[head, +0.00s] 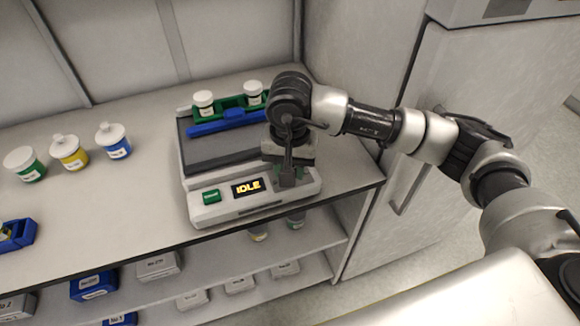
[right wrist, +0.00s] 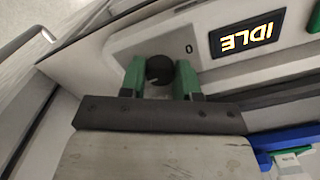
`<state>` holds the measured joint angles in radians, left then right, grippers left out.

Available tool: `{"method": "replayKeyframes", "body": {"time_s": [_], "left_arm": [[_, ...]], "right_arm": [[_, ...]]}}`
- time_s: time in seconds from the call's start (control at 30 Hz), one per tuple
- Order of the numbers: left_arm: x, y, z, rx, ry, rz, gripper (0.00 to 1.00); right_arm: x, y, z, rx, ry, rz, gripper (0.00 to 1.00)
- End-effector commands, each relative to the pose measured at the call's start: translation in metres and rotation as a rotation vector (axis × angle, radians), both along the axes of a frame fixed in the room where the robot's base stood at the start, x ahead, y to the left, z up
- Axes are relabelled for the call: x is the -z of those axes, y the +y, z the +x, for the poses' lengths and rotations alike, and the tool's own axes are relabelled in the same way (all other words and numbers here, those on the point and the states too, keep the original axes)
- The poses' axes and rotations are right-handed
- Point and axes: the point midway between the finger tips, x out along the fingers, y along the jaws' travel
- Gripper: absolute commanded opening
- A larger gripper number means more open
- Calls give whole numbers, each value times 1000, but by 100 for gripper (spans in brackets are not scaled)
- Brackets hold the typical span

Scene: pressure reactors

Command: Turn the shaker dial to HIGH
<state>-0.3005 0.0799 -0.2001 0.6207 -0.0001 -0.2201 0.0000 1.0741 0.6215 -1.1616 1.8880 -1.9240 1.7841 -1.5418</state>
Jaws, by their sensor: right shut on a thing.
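The shaker (head: 222,158) is a light grey machine with a dark platform on the bench in the head view. Its display (head: 248,187) reads IDLE, and the display also shows in the right wrist view (right wrist: 247,38). The dial (right wrist: 159,70) is a black round knob on the front panel; the mark 0 is beside it. My right gripper (right wrist: 160,76) has its green fingers on both sides of the dial and is shut on it. In the head view my right gripper (head: 288,178) hides the dial. My left gripper is not in view.
A green button (head: 211,196) is left of the display. Green and blue racks (head: 225,125) with two white-capped jars (head: 204,102) are on the platform. Three lidded jars (head: 70,152) stand left on the bench. A grey cabinet (head: 470,90) is at the right.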

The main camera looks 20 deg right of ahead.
Motion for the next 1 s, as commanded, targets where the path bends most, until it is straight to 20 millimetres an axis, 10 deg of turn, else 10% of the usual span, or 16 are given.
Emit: {"method": "replayKeyframes", "body": {"time_s": [0.23, 0.27, 0.43, 1.0], "left_arm": [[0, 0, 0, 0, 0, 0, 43], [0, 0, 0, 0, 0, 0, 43], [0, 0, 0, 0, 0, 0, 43], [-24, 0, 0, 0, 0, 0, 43]], "right_arm": [[-1, 0, 1, 1, -3, 0, 8], [-1, 0, 1, 0, -3, 0, 33], [-1, 0, 0, 0, -2, -1, 57], [-6, 0, -1, -139, 3, 1, 57]]}}
